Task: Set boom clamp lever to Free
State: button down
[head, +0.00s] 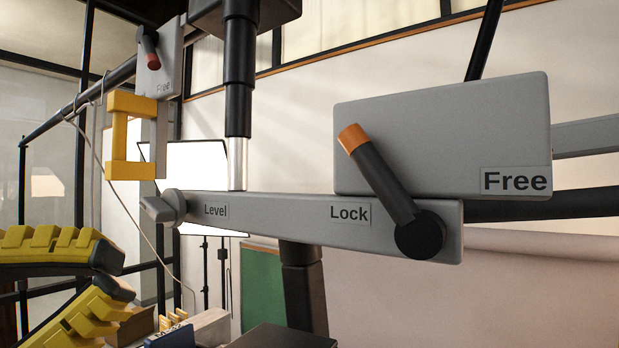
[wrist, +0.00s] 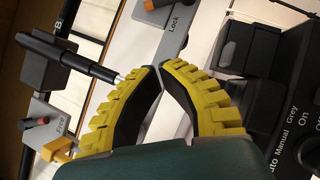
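A dark lever (head: 385,185) with an orange tip pivots on a round black hub at the right end of a grey bar (head: 285,215). It leans up and left, on the side of the "Lock" label (head: 349,213); the "Free" label (head: 514,180) is to its right. In the wrist view the lever's orange end (wrist: 150,4) shows at the top edge, above the "Lock" label (wrist: 178,20). My gripper (head: 112,273) is low at the left, well apart from the lever. In the wrist view its yellow fingers (wrist: 160,70) meet at the tips with nothing visible between them.
A smaller red-tipped lever (head: 149,48) sits on a grey block labelled "Free" at upper left, above a yellow bracket (head: 118,135). A dark vertical column (head: 238,70) stands behind the bar. A side knob (head: 165,207) is near "Level". Dark control boxes (wrist: 300,110) lie right in the wrist view.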

jog(key=p, duration=0.3)
send_near(349, 163)
jog(key=w+d, duration=0.2)
jog(key=w, duration=0.1)
jog(key=w+d, duration=0.1)
jog(key=shift+w+r, duration=0.1)
jog(key=shift+w, duration=0.05)
jog(key=shift+s+d+r+p, duration=0.2)
jog(key=shift+d+r, duration=0.1)
jog(key=shift+d, duration=0.2)
jog(key=shift+s+d+r+p, duration=0.15)
jog(key=shift+d+r+p, duration=0.15)
jog(key=shift+d, duration=0.2)
jog(key=shift+s+d+r+p, duration=0.15)
jog(key=shift+d+r, duration=0.2)
jog(key=shift+d, duration=0.15)
jog(key=shift+a+r, duration=0.1)
